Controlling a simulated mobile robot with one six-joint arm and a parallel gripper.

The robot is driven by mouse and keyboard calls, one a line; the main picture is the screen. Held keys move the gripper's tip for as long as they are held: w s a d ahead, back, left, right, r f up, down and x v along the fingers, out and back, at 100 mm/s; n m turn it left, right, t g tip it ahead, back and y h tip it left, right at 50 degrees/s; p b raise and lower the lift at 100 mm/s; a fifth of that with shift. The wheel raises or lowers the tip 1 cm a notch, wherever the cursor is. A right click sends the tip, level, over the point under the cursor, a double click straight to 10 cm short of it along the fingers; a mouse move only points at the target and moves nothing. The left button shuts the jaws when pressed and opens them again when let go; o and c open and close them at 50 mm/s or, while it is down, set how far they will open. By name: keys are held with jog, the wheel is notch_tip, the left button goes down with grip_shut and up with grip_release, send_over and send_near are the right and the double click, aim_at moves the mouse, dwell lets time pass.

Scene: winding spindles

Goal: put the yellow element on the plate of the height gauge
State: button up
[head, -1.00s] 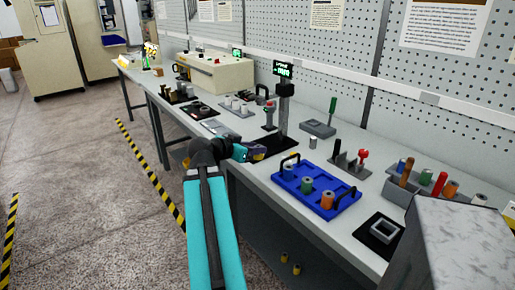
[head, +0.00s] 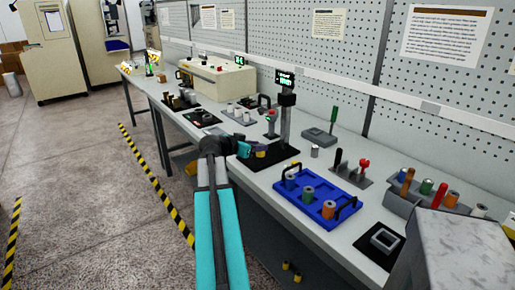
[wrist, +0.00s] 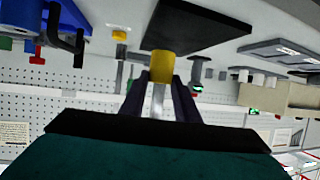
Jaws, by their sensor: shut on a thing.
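The height gauge (head: 286,112) stands on the bench as a dark post with a lit green display. Its black base plate (head: 285,152) lies at the foot of the post; a black plate also shows at the top of the wrist view (wrist: 215,20). My gripper (head: 252,151) is at the bench's front edge, beside the left part of the plate. It is shut on the yellow element (wrist: 160,66), a short cylinder between the fingertips. In the wrist view the element overlaps the plate's edge; I cannot tell whether they touch.
A blue tray (head: 288,188) with coloured spools and black handles stands to the right of the gauge. A silver cylinder (head: 315,152) stands between them. A grey square fixture (head: 383,241) is farther right. A cream box (head: 215,75) stands at the back left.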

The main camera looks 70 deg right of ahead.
jog(key=shift+w+d+f+p, duration=0.1)
jog(key=shift+w+d+p, duration=0.15)
jog(key=shift+d, duration=0.7)
jog(key=shift+w+d+f+p, duration=0.1)
jog(key=shift+w+d, duration=0.3)
jog(key=shift+d, duration=0.55)
jog(key=shift+w+d+f+p, duration=0.1)
jog(key=shift+w+d+p, duration=0.15)
jog(key=shift+d, duration=0.7)
jog(key=shift+f+p, duration=0.4)
jog(key=shift+f, duration=1.3)
jog(key=shift+f, duration=0.15)
jog(key=o, duration=1)
jog(key=shift+o, duration=0.2)
jog(key=b+v, duration=0.2)
jog(key=v, duration=1)
